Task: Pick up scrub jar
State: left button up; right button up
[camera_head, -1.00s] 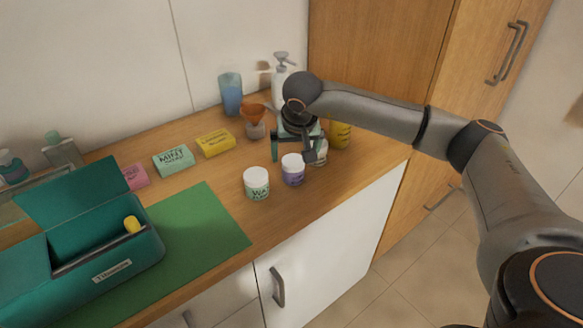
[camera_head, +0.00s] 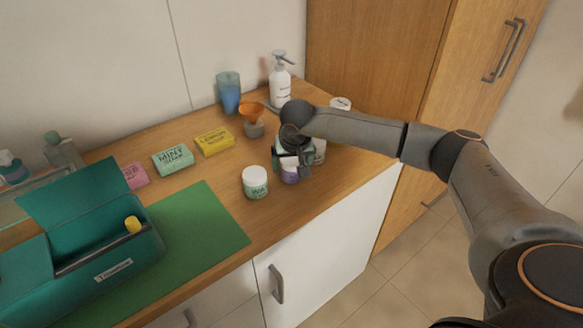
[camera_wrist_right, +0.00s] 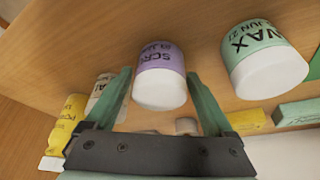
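The scrub jar (camera_wrist_right: 160,58) is purple with a white lid and "SCRU" lettering in the right wrist view. In the head view the scrub jar (camera_head: 290,176) stands on the wooden counter, its top partly hidden by my right gripper (camera_head: 292,160). My right gripper is open, its two green fingers spread to either side of the jar in the wrist view. I cannot tell whether a finger touches it. My left gripper is not in view.
A wax jar (camera_head: 256,183) stands close on the left of the scrub jar. A pale container (camera_wrist_right: 104,97) and a yellow one (camera_wrist_right: 66,122) are close on the other side.

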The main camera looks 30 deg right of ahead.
jog(key=c, duration=1.2)
jog(key=shift+r, duration=0.1)
